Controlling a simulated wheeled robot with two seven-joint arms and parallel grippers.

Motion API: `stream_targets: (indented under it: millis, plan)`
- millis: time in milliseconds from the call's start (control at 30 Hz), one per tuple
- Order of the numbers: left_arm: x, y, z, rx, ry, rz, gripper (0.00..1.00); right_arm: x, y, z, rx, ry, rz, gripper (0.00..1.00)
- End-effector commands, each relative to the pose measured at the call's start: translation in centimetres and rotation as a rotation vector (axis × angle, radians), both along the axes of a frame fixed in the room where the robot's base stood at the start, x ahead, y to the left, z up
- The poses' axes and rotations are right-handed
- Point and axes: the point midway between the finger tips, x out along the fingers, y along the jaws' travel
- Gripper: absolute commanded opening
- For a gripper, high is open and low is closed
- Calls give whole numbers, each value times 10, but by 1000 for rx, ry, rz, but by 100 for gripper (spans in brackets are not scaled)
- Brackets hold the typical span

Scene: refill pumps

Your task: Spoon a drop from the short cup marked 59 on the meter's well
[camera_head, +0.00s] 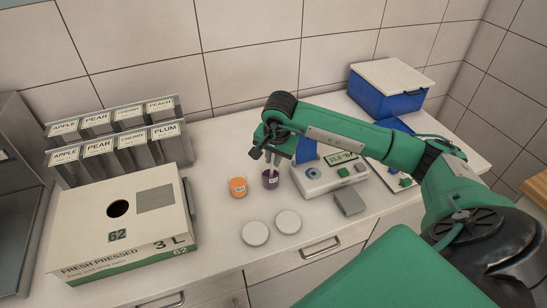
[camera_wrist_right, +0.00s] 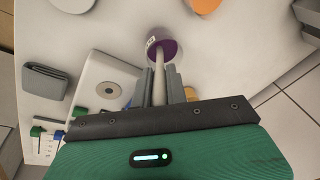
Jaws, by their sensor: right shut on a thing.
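A short purple cup (camera_head: 270,182) stands on the counter. It also shows in the right wrist view (camera_wrist_right: 167,50), with a label too small to read. A short orange cup (camera_head: 238,187) stands just left of it; its label is unreadable too. My right gripper (camera_head: 274,158) is above the purple cup, shut on a pale spoon handle (camera_wrist_right: 159,75). The handle points down into the purple cup, so the spoon's bowl is hidden. The white meter (camera_head: 330,180) stands right of the cup, with a lit display and a round well (camera_head: 313,173). My left gripper is out of view.
Two white round lids (camera_head: 255,233) lie in front of the cups. A folded grey cloth (camera_head: 348,204) lies before the meter. A blue box (camera_head: 385,98) is at the back right. A juice carton (camera_head: 125,220) and labelled racks (camera_head: 118,140) fill the left.

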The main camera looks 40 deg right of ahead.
Motion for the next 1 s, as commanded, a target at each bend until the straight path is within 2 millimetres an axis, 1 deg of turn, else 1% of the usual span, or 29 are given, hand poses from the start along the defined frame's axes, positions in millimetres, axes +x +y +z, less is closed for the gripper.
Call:
stream_targets:
  millis: [167, 267, 1000]
  plan:
    - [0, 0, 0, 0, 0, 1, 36, 0, 0, 0, 0, 0, 0, 0]
    - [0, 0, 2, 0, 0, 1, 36, 0, 0, 3, 0, -1, 0, 0]
    - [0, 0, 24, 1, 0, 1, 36, 0, 0, 63, 0, -1, 0, 0]
